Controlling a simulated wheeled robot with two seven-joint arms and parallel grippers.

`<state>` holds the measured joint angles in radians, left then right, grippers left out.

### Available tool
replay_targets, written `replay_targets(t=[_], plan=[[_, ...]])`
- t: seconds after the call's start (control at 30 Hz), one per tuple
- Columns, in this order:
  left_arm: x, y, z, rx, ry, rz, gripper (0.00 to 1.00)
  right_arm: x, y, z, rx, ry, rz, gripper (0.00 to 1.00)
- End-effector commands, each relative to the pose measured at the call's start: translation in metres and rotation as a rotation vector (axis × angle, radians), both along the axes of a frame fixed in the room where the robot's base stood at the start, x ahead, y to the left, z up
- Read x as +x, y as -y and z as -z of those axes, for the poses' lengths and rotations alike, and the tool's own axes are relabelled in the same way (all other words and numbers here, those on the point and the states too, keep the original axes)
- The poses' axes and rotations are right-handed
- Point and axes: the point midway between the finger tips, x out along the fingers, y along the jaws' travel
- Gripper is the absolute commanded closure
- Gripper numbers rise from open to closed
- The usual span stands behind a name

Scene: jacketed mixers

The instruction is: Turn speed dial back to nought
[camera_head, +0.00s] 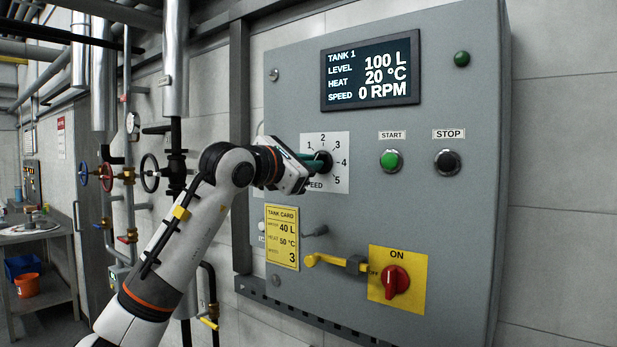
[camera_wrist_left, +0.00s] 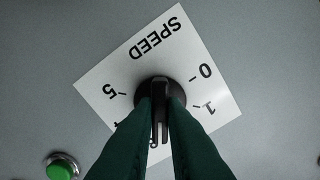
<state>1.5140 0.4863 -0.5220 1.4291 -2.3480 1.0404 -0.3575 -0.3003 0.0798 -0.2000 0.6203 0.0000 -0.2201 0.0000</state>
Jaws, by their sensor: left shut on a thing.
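The speed dial (camera_wrist_left: 158,92) is a black knob on a white scale plate (camera_wrist_left: 110,70) marked SPEED, seen in the left wrist view. My left gripper (camera_wrist_left: 160,112) has its two dark green fingers closed on the knob's raised bar, one on each side. The bar points down in that view, towards a partly covered number, away from the 0 at the right; its exact setting I cannot tell. In the head view the dial (camera_head: 325,160) is partly covered by my left gripper (camera_head: 312,161). The display (camera_head: 370,72) reads speed 0 RPM. My right gripper is not in view.
A green start button (camera_head: 391,160) and black stop button (camera_head: 447,161) sit right of the dial. Below are a yellow tank card (camera_head: 282,237), a yellow lever (camera_head: 335,262) and a red switch (camera_head: 396,281). Pipes and valve wheels (camera_head: 150,172) stand left of the cabinet.

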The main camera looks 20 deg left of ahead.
Motion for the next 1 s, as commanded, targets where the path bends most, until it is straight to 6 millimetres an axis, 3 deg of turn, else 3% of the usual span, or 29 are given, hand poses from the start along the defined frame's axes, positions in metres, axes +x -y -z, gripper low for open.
replay_targets(t=[0.2,1.0], plan=[[0.0,0.0,0.003,-0.195,-0.071,0.001,1.0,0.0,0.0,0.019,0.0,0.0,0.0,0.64],[0.0,0.0,0.002,-0.909,-0.329,0.001,1.0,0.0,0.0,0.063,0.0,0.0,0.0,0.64]])
